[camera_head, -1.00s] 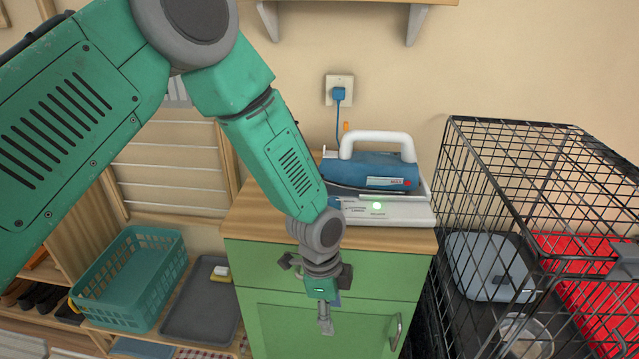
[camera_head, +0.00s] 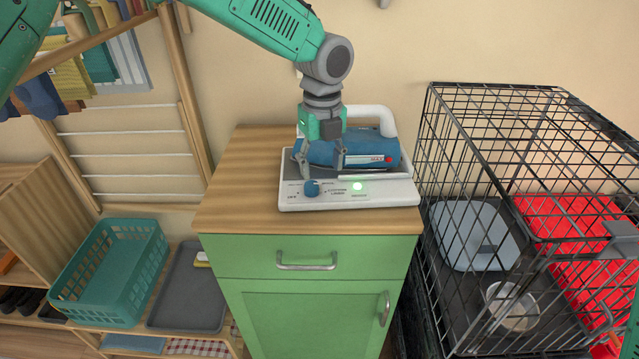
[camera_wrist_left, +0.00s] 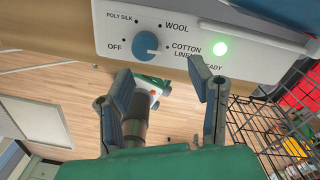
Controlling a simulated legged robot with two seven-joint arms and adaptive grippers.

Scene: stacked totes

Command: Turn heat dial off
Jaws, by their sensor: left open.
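The heat dial (camera_head: 311,188) is a small blue knob at the left of the iron station's white front panel. In the left wrist view the dial (camera_wrist_left: 146,43) has OFF printed at its left, POLY SILK and WOOL above, and COTTON LINEN at its right. Its pale mark appears to point toward COTTON LINEN. My left gripper (camera_head: 320,174) hangs over the panel, its fingers spread and empty. In the wrist view its fingertips (camera_wrist_left: 160,72) lie below the dial, to either side, apparently not touching it. A green READY light (camera_wrist_left: 220,48) glows. My right gripper is not visible.
The blue iron (camera_head: 350,148) with a white handle sits behind the panel, close to my gripper. The station stands on a green cabinet (camera_head: 310,252) with a wooden top, clear at left. A black wire crate (camera_head: 530,105) stands close at right.

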